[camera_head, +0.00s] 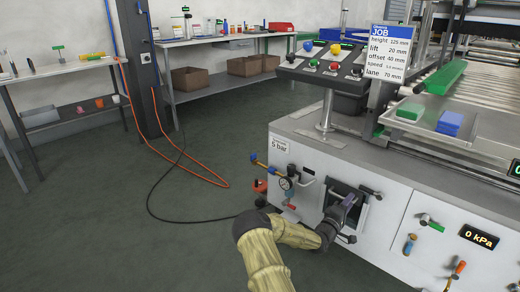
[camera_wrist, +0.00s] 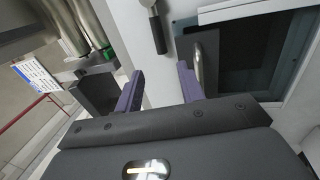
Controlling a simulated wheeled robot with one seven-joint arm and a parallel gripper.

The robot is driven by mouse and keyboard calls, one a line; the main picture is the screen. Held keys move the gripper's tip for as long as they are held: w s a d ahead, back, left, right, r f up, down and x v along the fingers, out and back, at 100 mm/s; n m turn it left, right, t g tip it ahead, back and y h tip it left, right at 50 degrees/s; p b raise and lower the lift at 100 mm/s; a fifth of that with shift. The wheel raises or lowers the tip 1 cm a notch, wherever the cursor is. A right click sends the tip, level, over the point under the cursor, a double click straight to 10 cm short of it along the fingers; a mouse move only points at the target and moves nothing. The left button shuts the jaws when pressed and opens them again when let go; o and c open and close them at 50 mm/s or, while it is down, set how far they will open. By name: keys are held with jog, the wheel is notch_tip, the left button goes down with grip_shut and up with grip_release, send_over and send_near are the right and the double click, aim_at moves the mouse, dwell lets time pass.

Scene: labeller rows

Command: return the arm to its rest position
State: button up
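My arm reaches from the bottom of the head view to the white machine's front, with my gripper (camera_head: 347,203) at a dark square opening (camera_head: 365,208). In the wrist view my gripper (camera_wrist: 160,84) has its two purple fingers spread apart with nothing between them. A dark flap with a metal handle (camera_wrist: 199,66) stands just beyond the right finger; I cannot tell whether they touch. The recess (camera_wrist: 256,58) lies to the right, inside a pale frame. A dark-tipped lever (camera_wrist: 156,28) is on the white panel above the fingers.
A gauge and valves (camera_head: 284,183) sit left of the opening; more levers (camera_head: 409,244) and a 0 kPa display (camera_head: 479,237) sit right. A control panel (camera_head: 324,62) overhangs above. An orange hose (camera_head: 190,172) and black cable lie on the otherwise clear floor at left.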

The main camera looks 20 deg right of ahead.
jog(key=s+a+r+m+g+y+p, duration=0.1)
jog(key=s+a+r+m+y+p, duration=0.15)
jog(key=a+y, duration=0.45)
jog(key=s+a+r+m+g+y+p, duration=0.1)
jog(key=s+a+r+m+y+p, duration=0.2)
jog(key=a, duration=0.8)
jog(key=s+a+r+m+g+y+p, duration=0.1)
jog(key=a+r+y+p, duration=0.25)
jog(key=a, duration=0.55)
jog(key=s+a+r+n+g+y+p, duration=0.1)
jog(key=s+a+r+g+y+p, duration=0.1)
jog(key=s+a+r, duration=0.55)
jog(key=s+a+r+n+g+y+p, duration=0.1)
jog(key=s+a+r+y, duration=0.25)
jog(key=s+a, duration=0.6)
notch_tip(320, 180, up, 38)
jog(key=p, duration=3.8)
jog(key=shift+s+d+r+h, duration=0.2)
jog(key=shift+d+h, duration=0.1)
jog(key=shift+d, duration=0.1)
